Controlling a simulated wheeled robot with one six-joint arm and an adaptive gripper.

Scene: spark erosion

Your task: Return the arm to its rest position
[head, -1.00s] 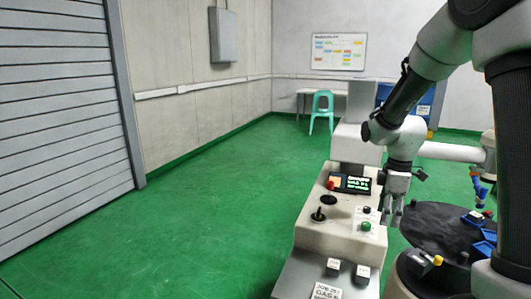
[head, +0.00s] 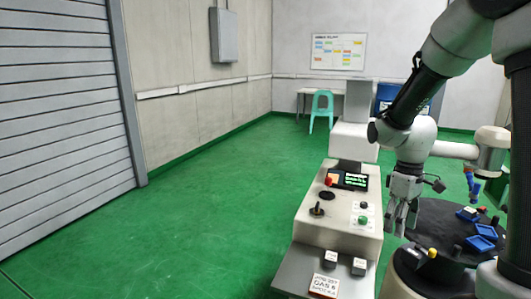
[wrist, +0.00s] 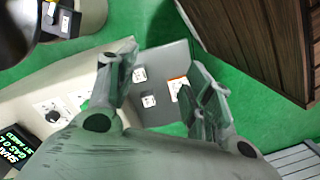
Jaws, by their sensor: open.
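My gripper (head: 402,220) hangs from my arm at the right of the head view, beside the right edge of the control console (head: 310,228). Its fingers point down and are spread apart with nothing between them. In the wrist view my open gripper (wrist: 160,100) is above the console's grey front shelf (wrist: 172,62), where small white blocks and a label card lie beyond the fingers. My arm is bent, with its upper links at the top right of the head view.
The console carries a lit screen (head: 348,180), a joystick (head: 317,209) and a green button (head: 363,220). A dark round table (head: 440,222) with blue trays stands close on the right. The green floor (head: 190,220) at the left is clear.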

